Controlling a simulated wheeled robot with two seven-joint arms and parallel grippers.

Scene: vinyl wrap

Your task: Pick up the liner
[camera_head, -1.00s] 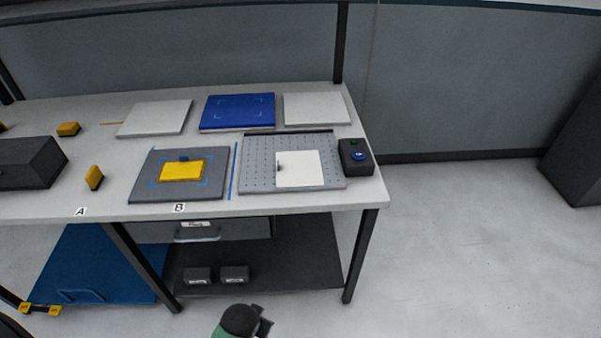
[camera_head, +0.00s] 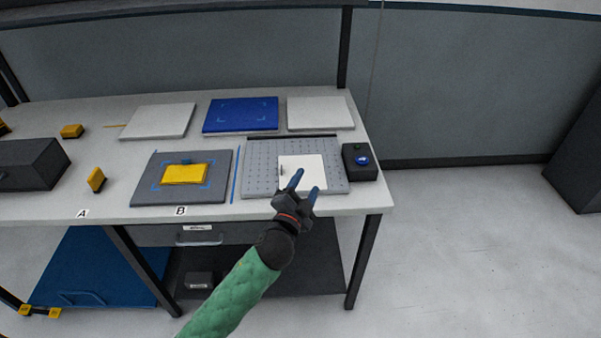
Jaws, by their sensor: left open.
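A white square sheet (camera_head: 302,168), which looks like the liner, lies on the grey perforated plate (camera_head: 262,178) at the right of the table. A small dark tab shows at its left edge. My left gripper (camera_head: 304,187) reaches in from below, with its two blue fingertips spread apart. In the picture the fingertips overlap the sheet's lower edge; I cannot tell whether they touch it. The gripper holds nothing visible and hides a small part of the sheet and the plate's front edge. My right gripper is not in view.
A black box with a blue button (camera_head: 360,162) stands right of the plate. A dark grey mat (camera_head: 145,190) with a yellow block (camera_head: 184,174) lies to the left. White and blue panels (camera_head: 240,115) lie behind.

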